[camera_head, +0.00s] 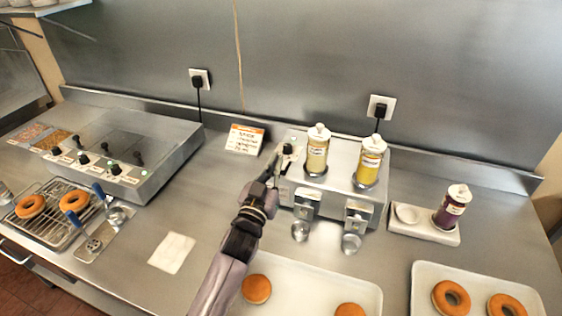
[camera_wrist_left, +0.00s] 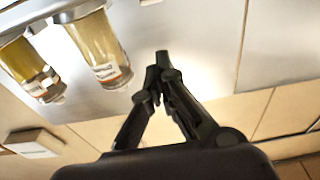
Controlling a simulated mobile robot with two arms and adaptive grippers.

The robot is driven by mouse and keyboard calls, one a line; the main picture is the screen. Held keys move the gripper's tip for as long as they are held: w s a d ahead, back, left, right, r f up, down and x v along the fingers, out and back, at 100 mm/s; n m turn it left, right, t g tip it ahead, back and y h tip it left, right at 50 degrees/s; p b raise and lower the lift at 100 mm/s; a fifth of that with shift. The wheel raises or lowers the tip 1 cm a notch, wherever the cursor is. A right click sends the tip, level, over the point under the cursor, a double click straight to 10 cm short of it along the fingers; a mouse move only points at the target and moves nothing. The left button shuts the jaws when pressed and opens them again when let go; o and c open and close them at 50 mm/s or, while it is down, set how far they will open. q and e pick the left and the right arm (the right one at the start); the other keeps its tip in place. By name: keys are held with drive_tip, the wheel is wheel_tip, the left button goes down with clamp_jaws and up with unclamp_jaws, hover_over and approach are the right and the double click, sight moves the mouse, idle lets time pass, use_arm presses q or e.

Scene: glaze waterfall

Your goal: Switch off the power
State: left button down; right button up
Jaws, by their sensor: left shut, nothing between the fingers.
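The glaze warmer (camera_head: 335,184) is a steel box holding two bottles of yellow glaze (camera_head: 317,150). A black knob or switch (camera_head: 288,149) sits at its left end, close to a small green light (camera_head: 293,139). My left gripper (camera_head: 277,162) is shut and empty, with its fingertips close to this knob; I cannot tell if they touch it. In the left wrist view the closed fingers (camera_wrist_left: 158,78) point up the picture, and the bottles (camera_wrist_left: 97,50) show at upper left. The switch's exact setting is too small to tell. My right gripper is not in view.
Two wall sockets with black plugs (camera_head: 200,82) (camera_head: 380,109) are behind. A sign card (camera_head: 245,139) stands left of the warmer. A topping unit (camera_head: 150,165) with several black knobs is further left.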

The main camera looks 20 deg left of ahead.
sight(283, 170)
use_arm(q)
drive_tip(key=w, duration=0.2)
drive_tip(key=w+r+p, duration=0.1)
drive_tip(key=w, duration=0.2)
drive_tip(key=shift+w+d, duration=0.1)
drive_tip(key=shift+w, duration=0.1)
drive_tip(key=f, duration=0.3)
drive_tip(key=shift+s+p, duration=0.3)
drive_tip(key=shift+s, duration=0.1)
drive_tip(key=shift+s+f, duration=0.2)
drive_tip(key=shift+f, duration=0.4)
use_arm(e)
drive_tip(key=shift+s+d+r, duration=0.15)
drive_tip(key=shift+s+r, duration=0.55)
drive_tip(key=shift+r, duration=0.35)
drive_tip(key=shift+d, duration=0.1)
